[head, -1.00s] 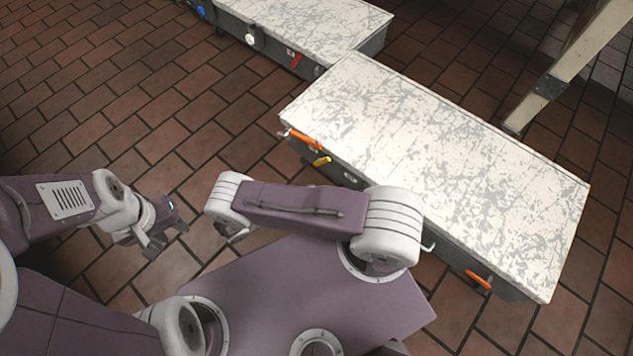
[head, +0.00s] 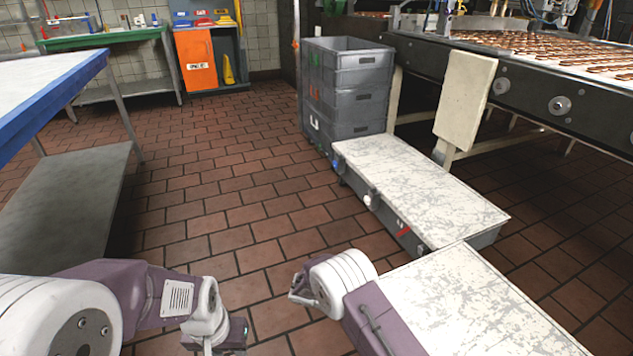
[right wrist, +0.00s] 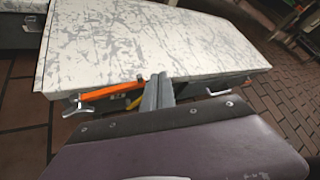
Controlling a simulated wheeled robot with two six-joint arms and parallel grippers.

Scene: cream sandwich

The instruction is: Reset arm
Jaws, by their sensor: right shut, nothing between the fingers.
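My right gripper (right wrist: 157,95) shows in the right wrist view with its grey fingers together and nothing between them. It is in front of the long side of a chest with a scuffed white top (right wrist: 150,45), close to an orange handle (right wrist: 108,91). I cannot tell whether the fingers touch the chest. In the head view my left gripper (head: 222,335) hangs over the floor at the bottom, and its fingertips are not clear. My right arm's white joint (head: 343,280) is beside the near chest (head: 470,305).
A second white-topped chest (head: 420,190) stands beyond the near one, with grey stacked crates (head: 345,90) behind it. A blue-edged table (head: 50,110) is at left and a conveyor (head: 560,90) at upper right. The tiled floor (head: 220,190) between is clear.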

